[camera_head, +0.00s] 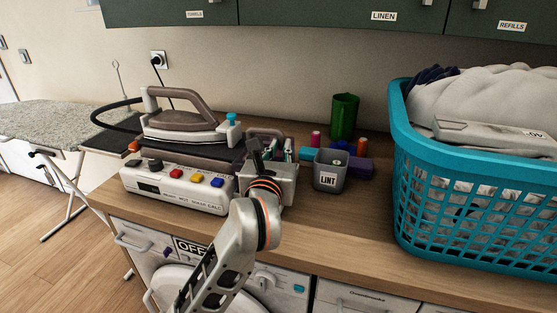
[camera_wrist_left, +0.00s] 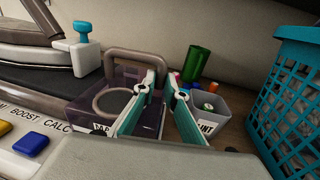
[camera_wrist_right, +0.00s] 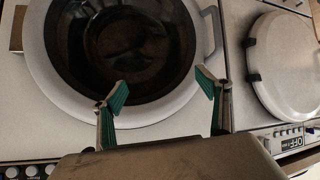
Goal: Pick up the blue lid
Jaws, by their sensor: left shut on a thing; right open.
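The blue lid (camera_head: 232,118) is a turquoise knob-like cap on the white part at the right end of the iron. It also shows in the left wrist view (camera_wrist_left: 82,30), upright and apart from my fingers. My left gripper (camera_head: 277,150) is at the right side of a see-through purple container with a grey handle (camera_wrist_left: 90,108). Its fingertips are close together and appear shut on the container's right side; the exact contact is hard to see. My right gripper (camera_wrist_right: 165,92) is open and empty in front of the washing machine's round door (camera_wrist_right: 130,50).
The iron (camera_head: 185,122) rests on its station with coloured buttons (camera_head: 180,190). A grey LINT bin (camera_head: 328,180), a green cup (camera_head: 344,117) and several spools stand right of my left gripper. A turquoise laundry basket (camera_head: 400,150) fills the right. Bare counter (camera_head: 340,225) lies in front.

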